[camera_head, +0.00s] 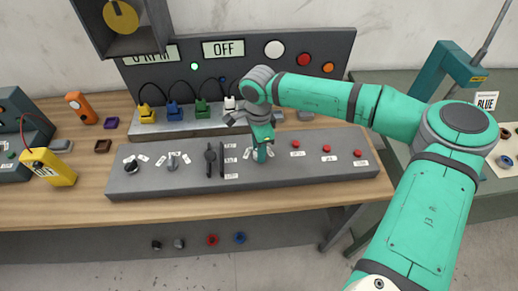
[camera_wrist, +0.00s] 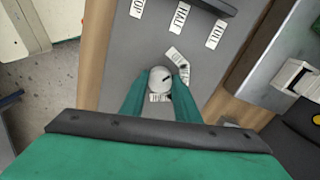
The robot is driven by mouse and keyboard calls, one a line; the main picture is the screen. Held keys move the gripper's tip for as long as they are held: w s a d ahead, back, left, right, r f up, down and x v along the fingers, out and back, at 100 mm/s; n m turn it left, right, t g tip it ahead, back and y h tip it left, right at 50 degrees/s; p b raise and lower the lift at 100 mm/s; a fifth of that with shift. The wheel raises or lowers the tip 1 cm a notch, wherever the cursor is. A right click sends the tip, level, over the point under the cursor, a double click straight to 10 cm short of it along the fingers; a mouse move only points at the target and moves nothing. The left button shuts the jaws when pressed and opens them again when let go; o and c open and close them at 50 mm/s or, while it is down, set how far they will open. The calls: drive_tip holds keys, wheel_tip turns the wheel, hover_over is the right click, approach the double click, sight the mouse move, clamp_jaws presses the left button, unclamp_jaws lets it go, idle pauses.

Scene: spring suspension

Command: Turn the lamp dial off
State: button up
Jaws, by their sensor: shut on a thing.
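The lamp dial, a round grey knob (camera_wrist: 159,76), shows between my fingertips in the wrist view. A dark mark is on its top, and small white labels lie around it; their words are hard to read. My gripper (camera_wrist: 160,92) is shut on the knob, one green finger on each side. In the head view my gripper (camera_head: 262,154) points down onto the grey control panel (camera_head: 325,173), right of the black slider, and largely hides the dial.
The black slider (camera_head: 211,157) and two more knobs are left of my gripper; red buttons (camera_head: 326,149) are to its right. Behind stand colored plugs (camera_head: 147,114) and a back panel whose display (camera_head: 223,48) reads OFF. A yellow meter (camera_head: 48,167) lies at left.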

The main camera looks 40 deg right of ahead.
drive_tip(key=shift+w+r+n, duration=0.1)
drive_tip(key=shift+w+n, duration=0.05)
drive_tip(key=shift+n, duration=0.85)
drive_tip(key=o, duration=1)
drive_tip(key=shift+o, duration=0.2)
wheel_tip(320, 180, up, 11)
drive_tip(key=shift+a, duration=0.1)
